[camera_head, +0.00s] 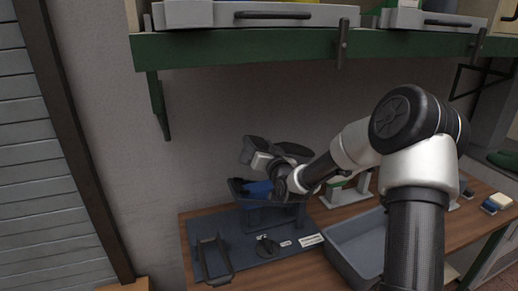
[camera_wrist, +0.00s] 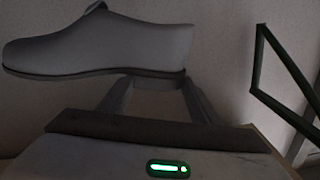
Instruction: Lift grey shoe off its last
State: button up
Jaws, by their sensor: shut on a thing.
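The grey shoe (camera_wrist: 100,45) fills the upper left of the wrist view, side-on, toe to the left and dark sole downward. My gripper (camera_wrist: 155,82) is shut on it, its two fingers meeting the shoe near the sole at the heel end. In the head view the shoe (camera_head: 285,148) shows as a dark grey shape above the bench, partly hidden by my wrist. Below it is a blue form (camera_head: 259,188), seemingly a last, on a dark stand (camera_head: 262,215). A gap seems to lie between shoe and blue form, but my wrist hides part of it.
A dark mat (camera_head: 205,228) on the wooden bench holds a dark frame (camera_head: 213,262) and small labels. A grey tray (camera_head: 350,244) lies to the right, with a light stand (camera_head: 345,192) behind it. A green shelf (camera_head: 240,47) with grey bins overhangs the bench.

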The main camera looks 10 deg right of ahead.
jog(key=shift+r+p, duration=0.5)
jog(key=shift+r, duration=1.8)
